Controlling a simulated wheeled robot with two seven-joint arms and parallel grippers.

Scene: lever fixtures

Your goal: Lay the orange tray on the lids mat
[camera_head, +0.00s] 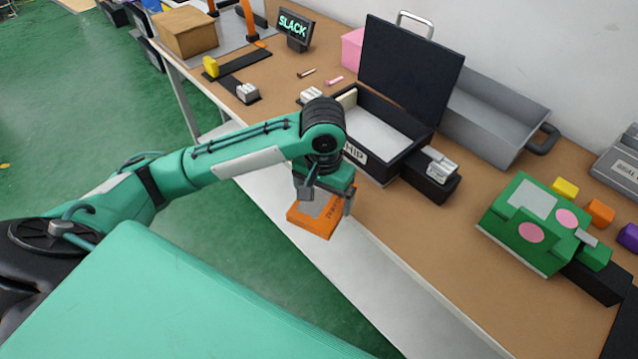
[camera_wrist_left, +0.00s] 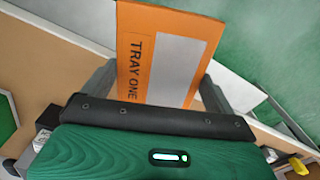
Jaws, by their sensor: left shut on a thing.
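The orange tray (camera_head: 312,222) is a flat orange piece with a pale grey panel. In the left wrist view the tray (camera_wrist_left: 135,85) carries the words "TRAY ONE". My left gripper (camera_head: 328,202) is shut on the tray, with one finger on each side of it. It holds the tray tilted, in front of the table's near edge in the head view. I cannot make out a mat marked for lids in either view. My right gripper does not show.
A black box with a raised lid (camera_head: 411,68) stands on the table (camera_head: 405,230) behind my gripper. A grey bin (camera_head: 490,125) is behind it. A green fixture (camera_head: 530,225) with pink discs stands at right.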

